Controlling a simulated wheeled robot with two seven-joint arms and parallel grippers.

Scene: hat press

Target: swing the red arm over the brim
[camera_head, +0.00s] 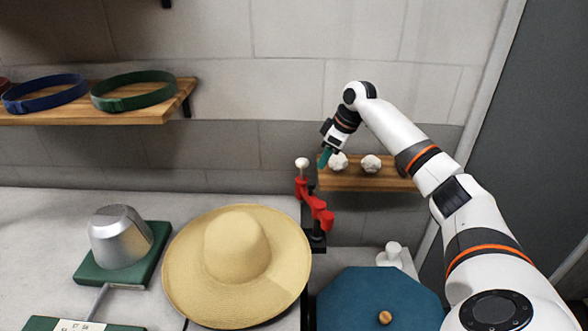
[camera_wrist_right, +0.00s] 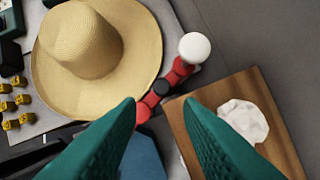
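The red arm (camera_head: 313,203) with a white ball knob (camera_head: 302,163) stands on a black post at the right edge of the straw hat (camera_head: 237,240). In the right wrist view the red arm (camera_wrist_right: 179,73) runs beside the brim (camera_wrist_right: 146,62), its white knob (camera_wrist_right: 194,48) at the far end. It appears beside the brim, not across it. My right gripper (camera_head: 325,158) is above and right of the red arm, apart from the knob. Its green fingers (camera_wrist_right: 159,103) are spread with nothing between them. My left gripper is not in view.
A wooden shelf (camera_head: 350,183) with white lumps (camera_head: 371,164) is behind my right gripper. A blue octagonal piece (camera_head: 375,300) lies at the front. A metal block on a green base (camera_head: 87,268) stands left of the hat. A shelf (camera_head: 150,112) with hat bands is upper left.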

